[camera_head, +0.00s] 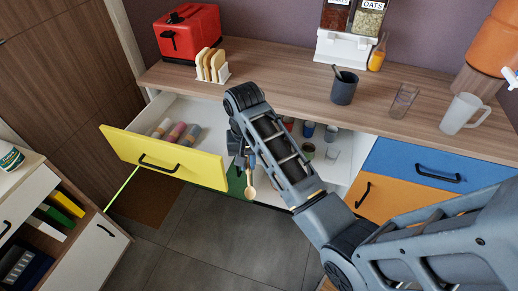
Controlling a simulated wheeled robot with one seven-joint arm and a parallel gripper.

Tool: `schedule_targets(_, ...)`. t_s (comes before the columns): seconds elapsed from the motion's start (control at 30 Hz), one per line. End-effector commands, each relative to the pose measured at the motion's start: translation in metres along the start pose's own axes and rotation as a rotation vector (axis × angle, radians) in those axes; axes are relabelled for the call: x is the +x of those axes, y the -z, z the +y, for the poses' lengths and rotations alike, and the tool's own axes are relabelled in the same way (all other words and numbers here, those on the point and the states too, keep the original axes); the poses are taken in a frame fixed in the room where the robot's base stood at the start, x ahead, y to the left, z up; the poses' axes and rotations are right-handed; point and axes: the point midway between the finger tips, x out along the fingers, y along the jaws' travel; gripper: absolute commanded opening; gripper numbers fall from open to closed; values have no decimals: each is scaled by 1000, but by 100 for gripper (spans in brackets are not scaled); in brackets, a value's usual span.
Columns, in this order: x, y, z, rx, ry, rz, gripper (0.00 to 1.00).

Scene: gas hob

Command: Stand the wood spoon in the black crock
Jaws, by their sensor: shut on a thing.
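The wood spoon (249,191) hangs below my gripper (246,162), its pale bowl end pointing down. My gripper is shut on the spoon, in front of the counter and to the right of the open yellow drawer. The upper part of the spoon is hidden or too small to make out. The black crock (343,91) stands upright on the wooden counter, up and to the right of my gripper and apart from it. A dark utensil (337,73) sticks out of the crock.
The yellow drawer (160,154) is pulled out with several rolled items inside. A red toaster (188,33) and toast rack (213,66) stand left on the counter (285,75). A glass (402,100) and clear jug (462,113) stand right of the crock. Cups fill the open shelf below.

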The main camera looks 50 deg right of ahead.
Motion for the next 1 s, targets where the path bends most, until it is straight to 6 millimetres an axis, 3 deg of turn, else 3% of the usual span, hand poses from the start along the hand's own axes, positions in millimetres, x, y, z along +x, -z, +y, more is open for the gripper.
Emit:
schedule_targets(0.7, 40, -91, -113, -824, 0, -1, 0)
schedule_targets(1.0, 39, -90, -112, -817, 1, 1, 0)
